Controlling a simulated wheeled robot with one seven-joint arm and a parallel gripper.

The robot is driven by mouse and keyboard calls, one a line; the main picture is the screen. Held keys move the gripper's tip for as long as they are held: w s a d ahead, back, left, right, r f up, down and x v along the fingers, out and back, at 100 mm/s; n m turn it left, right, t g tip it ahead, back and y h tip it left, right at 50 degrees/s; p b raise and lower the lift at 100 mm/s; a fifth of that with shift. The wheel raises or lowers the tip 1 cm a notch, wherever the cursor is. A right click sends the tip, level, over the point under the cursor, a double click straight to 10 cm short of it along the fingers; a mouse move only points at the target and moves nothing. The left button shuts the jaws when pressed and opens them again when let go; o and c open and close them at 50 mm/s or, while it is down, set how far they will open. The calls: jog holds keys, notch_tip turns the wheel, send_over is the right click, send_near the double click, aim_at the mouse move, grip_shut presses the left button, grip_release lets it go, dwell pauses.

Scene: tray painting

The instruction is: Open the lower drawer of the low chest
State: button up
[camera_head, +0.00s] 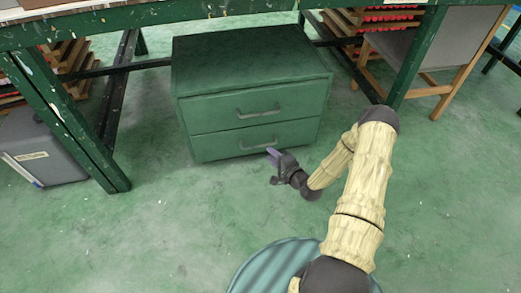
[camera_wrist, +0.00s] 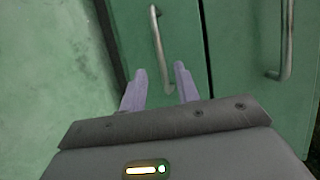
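The low green chest (camera_head: 250,55) stands on the floor under the table. Its upper drawer (camera_head: 215,107) and lower drawer (camera_head: 215,147) both look shut. My gripper (camera_head: 270,153) is at the front of the lower drawer, by the right part of its handle (camera_head: 250,147). In the wrist view the picture is turned, and the lower drawer's metal handle (camera_wrist: 157,40) runs down between the two pale purple fingers of my gripper (camera_wrist: 161,70). The fingers are apart, with gaps to the handle on both sides. How deep the handle sits between them I cannot tell.
The upper drawer's handle (camera_wrist: 288,40) is at the right in the wrist view. A green table leg (camera_head: 70,130) and a grey bin (camera_head: 45,150) stand left of the chest. A chair (camera_head: 400,50) is at the right. The floor (camera_head: 180,220) before the chest is clear.

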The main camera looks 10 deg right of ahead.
aim_at(261, 145)
jog(key=b+x, duration=0.4)
jog(key=x, duration=0.4)
jog(key=shift+w, duration=0.2)
grip_shut()
jog(key=shift+s, duration=0.1)
